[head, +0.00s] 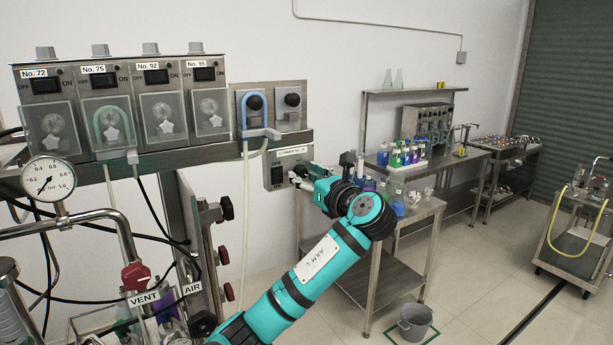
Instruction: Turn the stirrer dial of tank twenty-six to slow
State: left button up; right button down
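A grey control box (276,175) hangs at the right end of the steel rail. Its label is too small to read surely, and a dark switch or slot shows on its left side. My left gripper (298,178) is at the lower right of this box, right in front of its face. The gripper covers that part, so any dial there and its setting are hidden. I cannot tell whether the fingers touch or hold anything. My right gripper is not in view.
Pump units (124,102) numbered 72, 75, 92 and 95 line the rail at left, beside a pressure gauge (49,180). A steel table (375,240) with bottles stands behind my arm. A bucket (414,322) is on the floor.

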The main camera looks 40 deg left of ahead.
pick_arm(q)
jog(key=c, duration=0.7)
grip_shut()
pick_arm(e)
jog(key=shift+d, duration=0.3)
